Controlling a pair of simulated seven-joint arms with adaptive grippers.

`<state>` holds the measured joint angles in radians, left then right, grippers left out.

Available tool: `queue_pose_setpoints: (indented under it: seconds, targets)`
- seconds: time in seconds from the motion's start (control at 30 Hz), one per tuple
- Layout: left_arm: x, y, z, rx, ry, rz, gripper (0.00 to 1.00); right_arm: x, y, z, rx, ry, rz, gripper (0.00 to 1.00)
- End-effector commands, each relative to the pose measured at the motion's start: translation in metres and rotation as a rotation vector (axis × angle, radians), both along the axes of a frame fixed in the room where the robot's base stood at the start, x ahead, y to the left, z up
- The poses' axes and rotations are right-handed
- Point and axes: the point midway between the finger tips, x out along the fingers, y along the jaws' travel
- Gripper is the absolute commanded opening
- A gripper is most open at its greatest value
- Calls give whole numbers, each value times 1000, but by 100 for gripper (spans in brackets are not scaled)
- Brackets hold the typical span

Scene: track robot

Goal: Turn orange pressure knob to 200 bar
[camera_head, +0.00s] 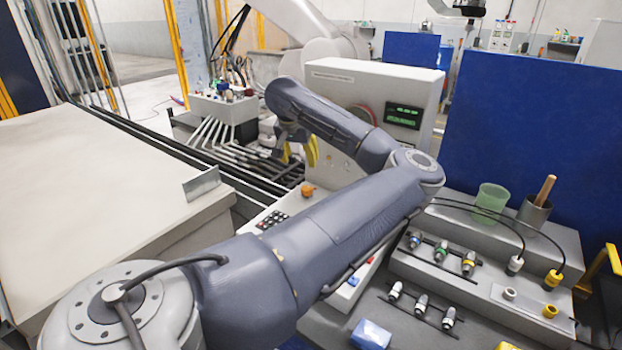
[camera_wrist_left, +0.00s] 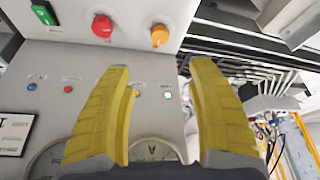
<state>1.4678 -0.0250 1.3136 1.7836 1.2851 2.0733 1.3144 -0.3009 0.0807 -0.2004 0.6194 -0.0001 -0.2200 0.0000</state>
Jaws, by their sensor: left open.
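An orange knob (camera_wrist_left: 160,36) shows near the top of the left wrist view, on a pale panel. In the head view an orange knob (camera_head: 308,190) sits on the console just below my left gripper. My left gripper (camera_head: 299,152) has yellow fingers, spread apart with nothing between them. In the left wrist view the fingertips (camera_wrist_left: 160,66) point toward the panel, with the orange knob beyond the gap between them. The gripper appears apart from the knob. Part of the console is hidden behind my left arm. My right gripper is not in view.
A red knob (camera_wrist_left: 102,26) and a green switch (camera_wrist_left: 44,12) are left of the orange knob. Round gauges (camera_wrist_left: 153,150) are partly hidden behind the fingers. A white cabinet with a lit display (camera_head: 405,115) stands behind the arm. A blue panel (camera_head: 535,130) stands at the right.

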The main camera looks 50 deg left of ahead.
Motion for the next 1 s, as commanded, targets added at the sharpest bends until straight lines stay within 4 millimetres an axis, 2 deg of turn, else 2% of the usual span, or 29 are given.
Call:
queue_pose_setpoints:
  seconds: [0.7, 1.0]
  targets:
    - [40, 24, -113, -1, 4, -6, 57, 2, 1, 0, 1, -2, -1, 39]
    - [51, 31, -144, -1, 2, -4, 57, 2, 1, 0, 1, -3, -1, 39]
